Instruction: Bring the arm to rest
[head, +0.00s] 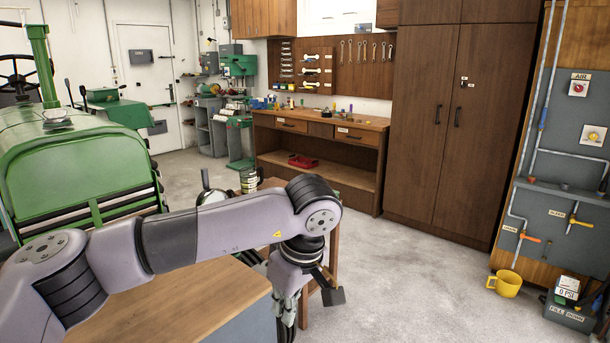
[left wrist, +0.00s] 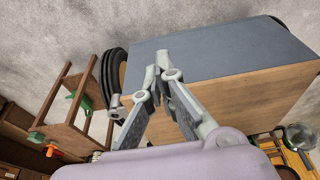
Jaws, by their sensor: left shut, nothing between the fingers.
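My left arm comes in from the left of the head view and reaches across the lower middle, bent down at the wrist. My left gripper (head: 287,316) hangs below the wrist, partly cut off by the lower picture edge. In the left wrist view the left gripper (left wrist: 163,62) has its fingers together with nothing between them. Behind it is a wooden block-like bench with a grey face (left wrist: 225,50). My right gripper is in neither view.
A wooden bench top (head: 180,305) lies below my arm. A green tractor (head: 80,165) stands left. A workbench (head: 320,125) and tall brown cabinet (head: 455,120) stand behind. A yellow mug (head: 507,284) is at right. The middle floor (head: 400,275) is free.

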